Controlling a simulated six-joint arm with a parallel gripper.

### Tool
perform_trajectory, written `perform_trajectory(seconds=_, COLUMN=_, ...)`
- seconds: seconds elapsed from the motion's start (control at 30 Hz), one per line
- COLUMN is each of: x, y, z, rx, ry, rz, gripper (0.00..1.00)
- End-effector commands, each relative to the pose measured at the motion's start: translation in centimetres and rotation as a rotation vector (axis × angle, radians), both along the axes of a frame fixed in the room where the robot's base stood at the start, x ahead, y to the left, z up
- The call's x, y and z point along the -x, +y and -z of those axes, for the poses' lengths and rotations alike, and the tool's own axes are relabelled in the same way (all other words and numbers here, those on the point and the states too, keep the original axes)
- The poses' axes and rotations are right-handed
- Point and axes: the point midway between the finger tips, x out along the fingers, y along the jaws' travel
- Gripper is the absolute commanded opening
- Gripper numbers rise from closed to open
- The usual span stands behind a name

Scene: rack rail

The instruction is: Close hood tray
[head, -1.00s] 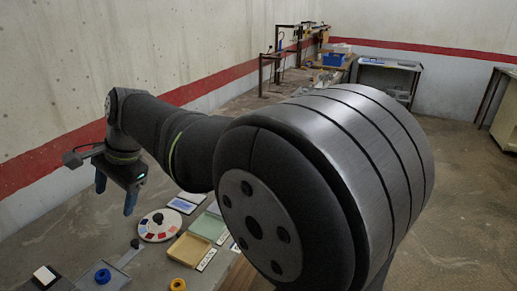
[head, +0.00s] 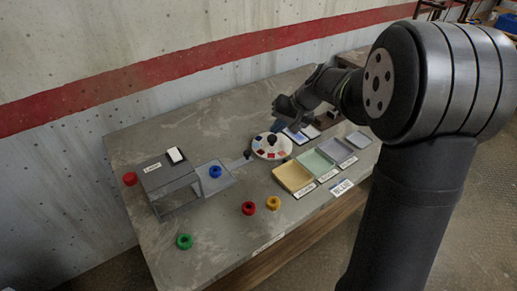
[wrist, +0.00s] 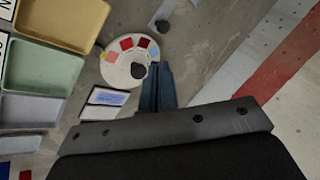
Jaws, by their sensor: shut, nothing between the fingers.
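The grey hood (head: 166,180), a labelled box with a white-topped block on it, stands at the left of the table. Its flat tray (head: 222,183) sticks out to the right and carries a blue ring (head: 215,171). A bar with a dark knob (head: 248,154) extends from the tray towards the round dial. The knob also shows at the top of the wrist view (wrist: 162,26). My gripper (head: 276,129) is above the table by the dial's far side. In the wrist view its blue fingers (wrist: 157,88) are together and empty, apart from the knob.
A white dial (head: 271,147) with coloured patches and a dark knob stands beside my gripper. Yellow, green and grey-blue bins (head: 318,165) lie to its right. Loose rings, red (head: 249,208), yellow (head: 273,203) and green (head: 184,241), lie in front. Another red ring (head: 130,179) is left of the hood.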

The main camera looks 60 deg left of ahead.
Motion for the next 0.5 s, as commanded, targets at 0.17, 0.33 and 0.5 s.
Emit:
perform_trajectory(seconds=0.17, x=-2.5, y=-0.4, z=2.7, rx=-0.065, ry=-0.085, rz=-0.118, gripper=0.00)
perform_trajectory(seconds=0.33, x=-3.3, y=-0.5, z=3.8, rx=-0.092, ry=-0.125, rz=-0.171, gripper=0.00)
perform_trajectory(seconds=0.5, x=-3.0, y=0.3, z=5.0, rx=-0.094, ry=-0.128, rz=-0.179, gripper=0.00)
